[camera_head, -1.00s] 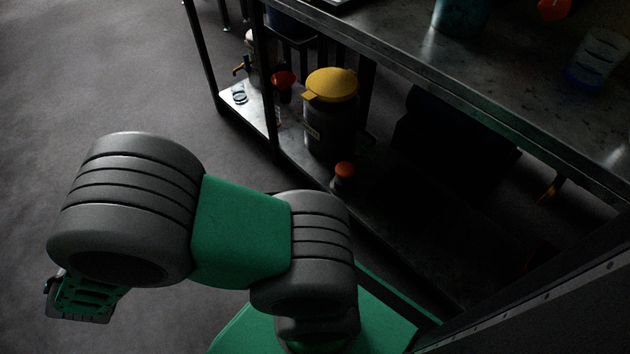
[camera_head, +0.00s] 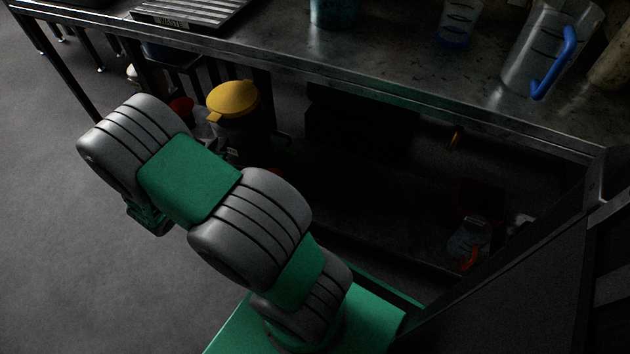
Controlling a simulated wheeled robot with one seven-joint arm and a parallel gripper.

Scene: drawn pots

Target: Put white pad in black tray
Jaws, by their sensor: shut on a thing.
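The white pad is not visible in this view. I cannot identify the black tray for sure; a dark flat object (camera_head: 72,3) is cut off at the top left edge of the bench. My arm reaches to the left over the floor beside the bench. A small green part at the arm's far end shows below the last grey joint. My gripper's fingers are hidden behind the arm, so anything between them cannot be seen.
The metal bench (camera_head: 400,75) carries a ridged grey panel (camera_head: 190,10), a teal pot (camera_head: 333,12), a blue-bottomed beaker (camera_head: 458,25) and a clear jug (camera_head: 545,50) with a blue handle. A yellow-lidded container (camera_head: 235,100) stands on the lower shelf. Floor at left is clear.

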